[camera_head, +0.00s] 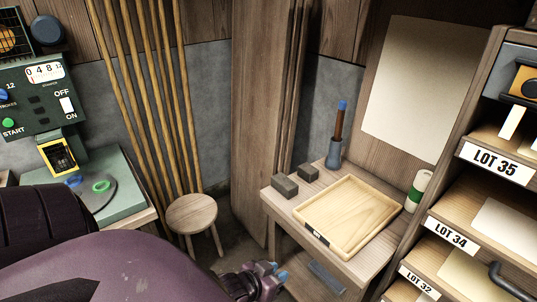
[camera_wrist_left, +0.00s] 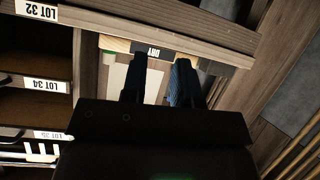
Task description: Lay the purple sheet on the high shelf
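I see no purple sheet in either view. A wooden rack of shelves (camera_head: 455,215) stands at the right with LOT 35, LOT 34 and LOT 32 labels; pale sheets lie on some shelves. I cannot tell which is the high shelf. My left gripper (camera_head: 273,272) is low at the bottom centre of the head view, in front of the wooden table. In the left wrist view its two dark blue fingers (camera_wrist_left: 160,82) stand apart with nothing between them. My right gripper is not in view.
A pale wooden tray (camera_head: 347,214), two grey blocks (camera_head: 285,187) and a brush in a holder (camera_head: 334,152) stand on the table (camera_head: 283,205). A round stool (camera_head: 192,213) and a green machine (camera_head: 40,95) are at the left. A cream sheet (camera_head: 418,85) hangs on the wall.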

